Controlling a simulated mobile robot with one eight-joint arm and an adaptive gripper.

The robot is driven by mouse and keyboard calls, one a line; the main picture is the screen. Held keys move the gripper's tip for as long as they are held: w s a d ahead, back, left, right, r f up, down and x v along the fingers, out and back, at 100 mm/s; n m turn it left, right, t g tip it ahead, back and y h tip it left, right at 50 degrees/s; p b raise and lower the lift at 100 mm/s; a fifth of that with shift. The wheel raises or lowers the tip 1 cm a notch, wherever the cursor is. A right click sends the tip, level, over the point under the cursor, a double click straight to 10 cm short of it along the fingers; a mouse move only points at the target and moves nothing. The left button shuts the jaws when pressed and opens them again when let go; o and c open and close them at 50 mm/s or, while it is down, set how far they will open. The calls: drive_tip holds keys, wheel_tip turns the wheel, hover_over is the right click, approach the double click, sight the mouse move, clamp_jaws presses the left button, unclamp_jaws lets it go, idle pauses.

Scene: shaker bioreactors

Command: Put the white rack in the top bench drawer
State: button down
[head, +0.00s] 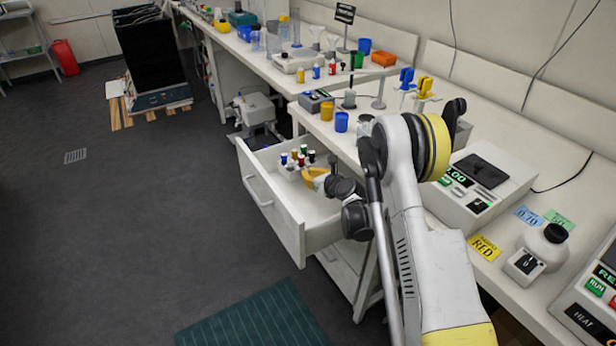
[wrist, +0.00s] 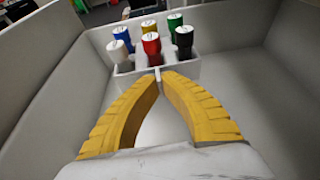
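The white rack (head: 290,173) is inside the open top bench drawer (head: 272,208), towards its far end. It holds several vials with blue, yellow, green, white, red and black colours. In the wrist view the rack (wrist: 126,86) looks upright, with drawer walls on both sides. My gripper (head: 308,174) reaches down into the drawer. Its yellow fingers (wrist: 161,76) are nearly together, with a thin part of the rack's near side between their tips. Whether the rack's base rests on the drawer floor is hidden.
More drawers lie below the open one. A green mat (head: 252,318) lies on the floor. The floor left of the drawer is clear.

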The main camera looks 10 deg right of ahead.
drive_tip(key=shift+f, duration=0.55)
drive_tip(key=c, duration=1.6)
unclamp_jaws()
